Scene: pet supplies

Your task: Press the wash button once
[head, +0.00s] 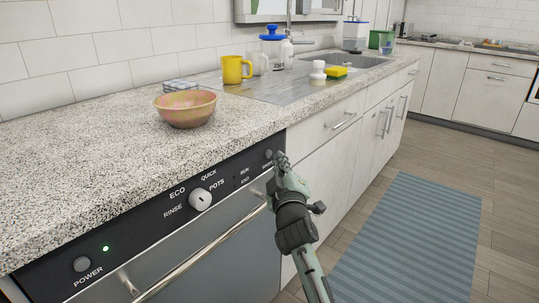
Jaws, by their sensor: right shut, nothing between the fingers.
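The dishwasher's black control panel (145,228) runs under the counter's front edge. At its right end a round grey button (268,154) shows beside my right gripper (279,160); no label on it can be read, as the gripper covers the area around it. My right gripper is shut and empty, its tips at or very near this button. I cannot tell whether they touch. At the panel's left end is a round button marked POWER (82,264), with a lit green light (106,248). A white dial (200,199) sits mid-panel among program names. My left gripper is out of view.
The dishwasher's bar handle (200,255) juts out below the panel. On the speckled counter (90,150) stand a bowl (185,108), a yellow mug (236,70) and a sponge (336,72). A striped blue mat (410,235) lies on the floor at right.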

